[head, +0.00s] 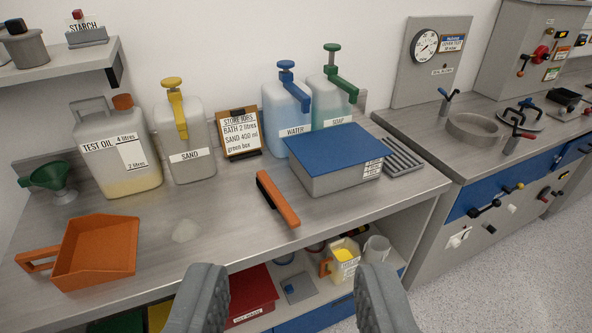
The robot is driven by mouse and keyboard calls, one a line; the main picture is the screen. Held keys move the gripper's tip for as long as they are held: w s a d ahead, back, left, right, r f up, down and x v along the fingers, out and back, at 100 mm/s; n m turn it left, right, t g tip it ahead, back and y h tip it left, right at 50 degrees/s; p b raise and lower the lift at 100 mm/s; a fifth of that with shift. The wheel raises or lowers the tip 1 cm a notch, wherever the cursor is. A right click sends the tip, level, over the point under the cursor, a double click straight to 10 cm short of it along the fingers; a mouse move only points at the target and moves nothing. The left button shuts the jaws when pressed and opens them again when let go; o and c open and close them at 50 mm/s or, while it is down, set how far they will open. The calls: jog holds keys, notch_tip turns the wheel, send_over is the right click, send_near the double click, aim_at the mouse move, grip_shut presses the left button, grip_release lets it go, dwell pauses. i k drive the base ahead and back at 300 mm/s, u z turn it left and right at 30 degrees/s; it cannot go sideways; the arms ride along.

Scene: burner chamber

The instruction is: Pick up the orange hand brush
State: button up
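The orange hand brush (280,200) lies on the grey worktop near the middle of the head view. It has an orange handle and a dark strip along its left side, and it slants from upper left to lower right. My gripper (292,305) is at the bottom of the view, its two grey fingers wide apart with nothing between them. The fingers are in front of the bench edge, nearer than the brush and apart from it.
An orange dustpan (97,250) lies to the left. A blue-lidded box (335,160) stands close right of the brush. The sand container (187,140), test oil jug (118,150) and job card (240,132) stand behind. A lower shelf holds a yellow-filled jug (343,258).

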aim_at(275, 199)
jog(key=z, duration=0.15)
jog(key=i, duration=1.3)
jog(key=z, duration=0.2)
